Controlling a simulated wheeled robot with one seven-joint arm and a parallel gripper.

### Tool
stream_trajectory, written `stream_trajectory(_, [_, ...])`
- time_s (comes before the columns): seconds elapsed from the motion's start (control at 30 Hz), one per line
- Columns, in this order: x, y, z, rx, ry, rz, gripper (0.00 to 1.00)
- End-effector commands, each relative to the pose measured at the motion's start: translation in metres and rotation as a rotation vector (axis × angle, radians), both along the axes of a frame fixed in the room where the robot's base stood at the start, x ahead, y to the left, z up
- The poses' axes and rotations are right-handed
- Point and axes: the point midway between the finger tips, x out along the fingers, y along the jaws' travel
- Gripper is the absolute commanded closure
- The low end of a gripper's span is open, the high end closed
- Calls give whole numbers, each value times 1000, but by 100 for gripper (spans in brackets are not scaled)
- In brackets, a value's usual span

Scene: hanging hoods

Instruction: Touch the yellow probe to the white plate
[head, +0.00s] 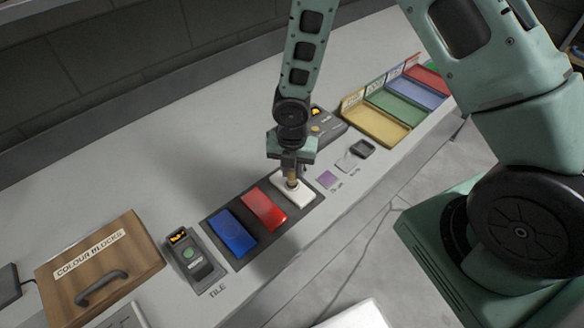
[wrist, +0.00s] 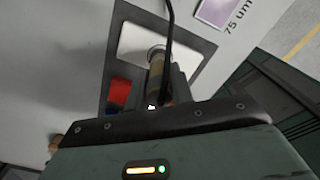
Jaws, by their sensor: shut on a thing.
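The white plate (head: 297,195) lies at the right end of a dark mat (head: 270,238), beside a red plate and a blue plate. My gripper (head: 291,172) is directly above the white plate, pointing down. It is shut on the yellow probe (head: 292,181), whose lower end is at the plate's top face; I cannot tell whether it touches. In the wrist view the probe (wrist: 156,72) is held upright against the white plate (wrist: 137,47), with a dark cable running up from it. The gripper's fingers partly hide the probe.
The red plate (head: 264,208) and blue plate (head: 232,232) lie to the left. A dark device (head: 326,126) stands behind the gripper. A gauge (head: 190,258), a wooden box (head: 98,264) and coloured trays (head: 377,126) stand along the bench. Small sample squares (head: 328,179) lie right of the mat.

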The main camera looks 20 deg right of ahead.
Motion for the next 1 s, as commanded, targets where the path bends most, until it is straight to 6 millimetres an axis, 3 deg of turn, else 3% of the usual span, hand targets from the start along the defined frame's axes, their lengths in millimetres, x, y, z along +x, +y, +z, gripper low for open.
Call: stream_trajectory(1.0, [0, 0, -8, 0, 0, 0, 100])
